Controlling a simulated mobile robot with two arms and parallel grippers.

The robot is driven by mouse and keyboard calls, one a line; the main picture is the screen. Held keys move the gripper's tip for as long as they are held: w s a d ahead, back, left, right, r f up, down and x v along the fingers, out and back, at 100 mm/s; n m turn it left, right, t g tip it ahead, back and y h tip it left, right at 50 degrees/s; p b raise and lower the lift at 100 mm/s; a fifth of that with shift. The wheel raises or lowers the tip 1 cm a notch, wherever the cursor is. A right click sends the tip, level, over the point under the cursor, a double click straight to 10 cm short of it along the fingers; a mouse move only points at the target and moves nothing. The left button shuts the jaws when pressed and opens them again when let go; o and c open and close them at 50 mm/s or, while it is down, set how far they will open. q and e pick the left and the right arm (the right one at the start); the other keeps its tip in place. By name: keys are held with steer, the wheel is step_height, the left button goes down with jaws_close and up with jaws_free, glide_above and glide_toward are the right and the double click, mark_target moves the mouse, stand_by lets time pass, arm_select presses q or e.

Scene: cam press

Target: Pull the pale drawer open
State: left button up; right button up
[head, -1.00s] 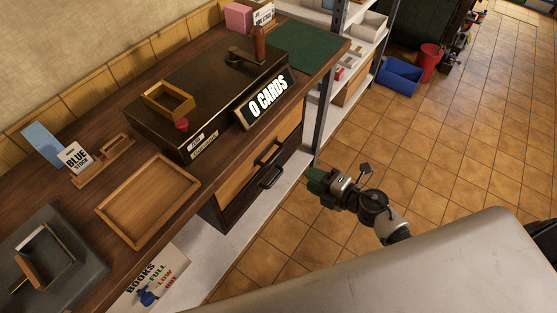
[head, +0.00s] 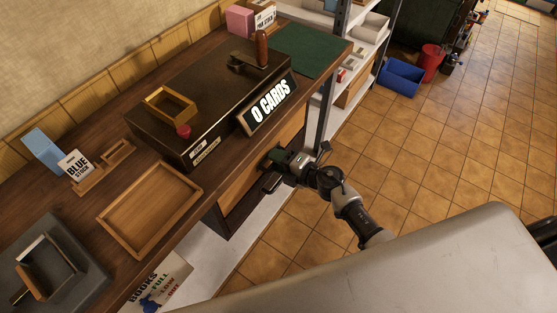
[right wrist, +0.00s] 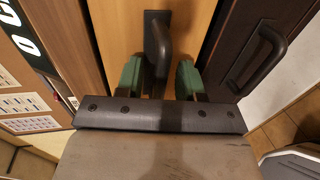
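The pale drawer (head: 237,186) is the upper, light-wood front under the counter, and it looks closed. In the right wrist view its pale face (right wrist: 113,30) carries a dark upright bar handle (right wrist: 158,45). My right gripper (head: 268,160) is at this drawer front, its green fingertips close to the face. In the right wrist view the two green fingers (right wrist: 158,78) stand apart, one on each side of the handle, with gaps showing. In the head view the gripper hides the pale drawer's handle. My left gripper is in neither view.
A dark drawer (head: 236,212) with its own handle (right wrist: 262,55) lies just below the pale one. The counter above holds a dark press box with a "0 CARDS" sign (head: 268,104) and a wooden tray (head: 150,208). Tiled floor (head: 430,150) to the right is open.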

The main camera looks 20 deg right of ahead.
steer(key=shift+c, duration=0.5)
jaws_close()
steer(key=f+v, duration=0.1)
steer(key=v, duration=0.7)
steer(key=f+v, duration=0.2)
steer(key=v, duration=0.7)
steer(key=shift+s+d+f, duration=0.25)
steer(key=shift+s+f, duration=0.05)
steer(key=shift+s, duration=0.05)
steer(key=shift+o, duration=0.5)
jaws_free()
